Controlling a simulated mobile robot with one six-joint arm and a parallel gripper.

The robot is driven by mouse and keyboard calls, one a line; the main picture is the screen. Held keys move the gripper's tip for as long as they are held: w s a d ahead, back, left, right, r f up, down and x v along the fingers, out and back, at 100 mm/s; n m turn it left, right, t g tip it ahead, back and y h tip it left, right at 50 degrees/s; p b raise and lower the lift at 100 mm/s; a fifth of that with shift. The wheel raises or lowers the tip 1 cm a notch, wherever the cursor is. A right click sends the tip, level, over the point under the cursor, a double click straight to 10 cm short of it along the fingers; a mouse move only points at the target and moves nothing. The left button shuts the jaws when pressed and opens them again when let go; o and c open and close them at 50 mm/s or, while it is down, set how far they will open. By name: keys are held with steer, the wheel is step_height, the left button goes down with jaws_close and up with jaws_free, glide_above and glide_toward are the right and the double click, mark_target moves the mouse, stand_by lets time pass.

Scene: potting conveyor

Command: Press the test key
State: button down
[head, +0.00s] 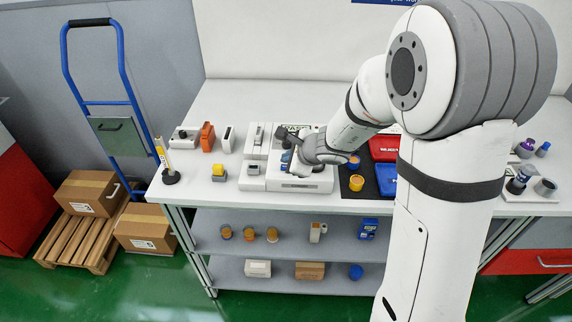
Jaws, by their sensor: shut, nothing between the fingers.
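My gripper (290,158) is over a white bench device (308,183) in the middle of the table, reaching in from the right. Its fingers are small and partly hidden by my wrist; they are shut with nothing between them. A small blue patch shows right by the fingers, and I cannot tell what it belongs to. I cannot make out the test key; it may be hidden by my gripper. Whether the fingertips touch the device cannot be told from this view.
White housings (253,175) stand just left of the device. Right of the device are an orange-yellow cup (356,183) and a red tray (384,147).

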step_height(320, 180, up, 5)
steer(key=p, duration=0.4)
stand_by(0.3)
stand_by(0.6)
steer(key=s+d+r+n+g, duration=0.2)
steer(key=s+r+n, duration=0.6)
steer(key=s+n, duration=0.25)
steer(key=s+d+r+n+g+h, duration=0.1)
steer(key=s+d+n+h, duration=0.5)
steer(key=s+d, duration=0.7)
steer(key=shift+s+d+r+n+g, duration=0.15)
steer(key=shift+s+d+n+g, duration=0.3)
steer(key=shift+s+n, duration=0.65)
